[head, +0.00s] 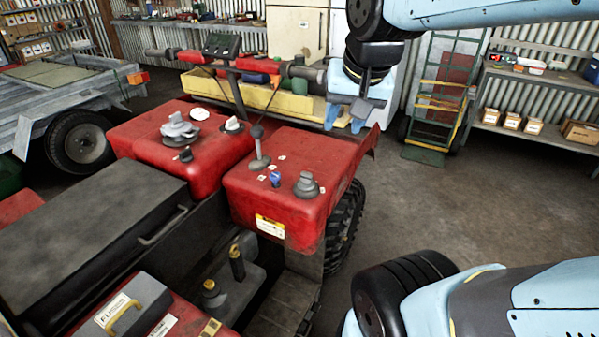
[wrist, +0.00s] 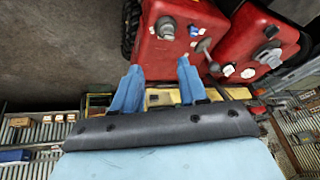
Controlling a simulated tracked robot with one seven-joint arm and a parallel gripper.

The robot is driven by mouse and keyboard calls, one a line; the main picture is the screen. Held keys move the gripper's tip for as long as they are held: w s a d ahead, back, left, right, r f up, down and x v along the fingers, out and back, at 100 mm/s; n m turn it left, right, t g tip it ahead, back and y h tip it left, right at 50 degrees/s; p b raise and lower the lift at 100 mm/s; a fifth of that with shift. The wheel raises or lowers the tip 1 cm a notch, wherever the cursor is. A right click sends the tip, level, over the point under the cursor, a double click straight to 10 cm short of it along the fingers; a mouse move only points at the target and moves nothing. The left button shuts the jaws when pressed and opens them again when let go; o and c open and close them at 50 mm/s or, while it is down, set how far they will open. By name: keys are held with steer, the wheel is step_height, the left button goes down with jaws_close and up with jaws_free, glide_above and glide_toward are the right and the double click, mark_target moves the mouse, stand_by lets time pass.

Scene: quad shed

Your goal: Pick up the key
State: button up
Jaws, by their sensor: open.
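The key, with a blue head (head: 275,179), stands in the top of the red quad body (head: 297,208), between a gear lever and a grey cap. In the wrist view a small blue spot that looks like the key (wrist: 194,31) shows on the red body, beyond the fingertips. My gripper (head: 344,121) hangs with its blue fingers down, above and to the right of the key in the head view. The fingers are apart and nothing is between them in the wrist view (wrist: 158,68). The gripper is clear of the key.
The gear lever (head: 259,148) rises close to the key on the left, and the grey cap (head: 306,185) stands on its right. Handlebars (head: 235,75) rise behind. A yellow trough (head: 240,95) and a hand trolley (head: 438,100) stand farther back. The floor at right is clear.

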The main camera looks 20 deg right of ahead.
steer(key=w+f+m+g, duration=0.2)
steer(key=w+f+m, duration=0.2)
steer(key=w+m, duration=0.65)
steer(key=m+g, duration=0.3)
steer(key=m, duration=1)
glide_toward(306, 172)
step_height(306, 172, down, 11)
steer(key=shift+s+r, duration=0.2)
steer(key=shift+c, duration=0.2)
jaws_close()
